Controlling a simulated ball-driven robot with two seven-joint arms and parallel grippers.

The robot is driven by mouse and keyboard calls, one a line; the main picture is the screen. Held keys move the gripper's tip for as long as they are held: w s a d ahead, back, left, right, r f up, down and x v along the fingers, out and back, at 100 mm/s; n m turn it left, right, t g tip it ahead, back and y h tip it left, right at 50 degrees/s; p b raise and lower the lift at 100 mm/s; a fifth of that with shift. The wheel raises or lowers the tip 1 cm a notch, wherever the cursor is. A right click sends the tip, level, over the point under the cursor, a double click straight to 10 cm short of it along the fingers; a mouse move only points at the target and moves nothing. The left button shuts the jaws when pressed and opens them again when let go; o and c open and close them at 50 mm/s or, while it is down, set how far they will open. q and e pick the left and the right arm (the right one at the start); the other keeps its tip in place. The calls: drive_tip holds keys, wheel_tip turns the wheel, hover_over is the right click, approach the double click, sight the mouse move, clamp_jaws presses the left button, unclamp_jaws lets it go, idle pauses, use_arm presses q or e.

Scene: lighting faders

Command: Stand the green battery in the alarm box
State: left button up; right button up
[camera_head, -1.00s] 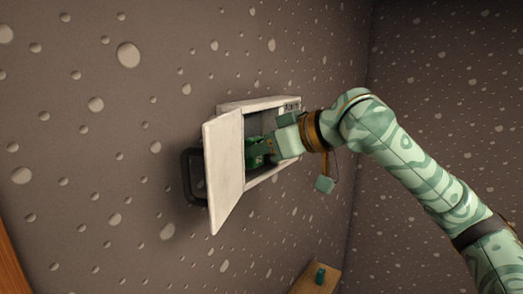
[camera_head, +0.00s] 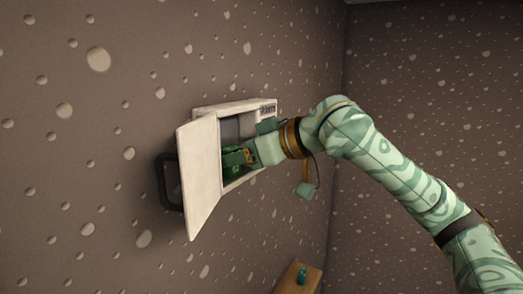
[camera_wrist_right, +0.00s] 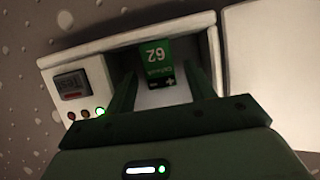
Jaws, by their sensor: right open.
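The white alarm box (camera_head: 235,106) is fixed to the wall, its door (camera_head: 200,180) swung open to the left. My right gripper (camera_head: 235,159) reaches into the box's opening from the right. The wrist view shows its two dark fingers open, one on each side of the green battery (camera_wrist_right: 156,62). The battery is inside the box (camera_wrist_right: 130,42), with its printed label upside down in that view. The fingers look apart from it. Its lower end is hidden, so I cannot tell whether it rests on the box floor. My left gripper is not in view.
A black handle (camera_head: 168,182) sticks out at the door's left. Beside the battery space is a panel with a small display (camera_wrist_right: 72,85) and a lit green lamp (camera_wrist_right: 99,111). A wooden ledge (camera_head: 313,282) below holds a small teal object (camera_head: 302,275).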

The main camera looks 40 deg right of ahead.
drive_tip(key=b+v, duration=0.2)
drive_tip(key=v, duration=0.9)
drive_tip(key=shift+b, duration=0.3)
drive_tip(key=shift+s, duration=0.1)
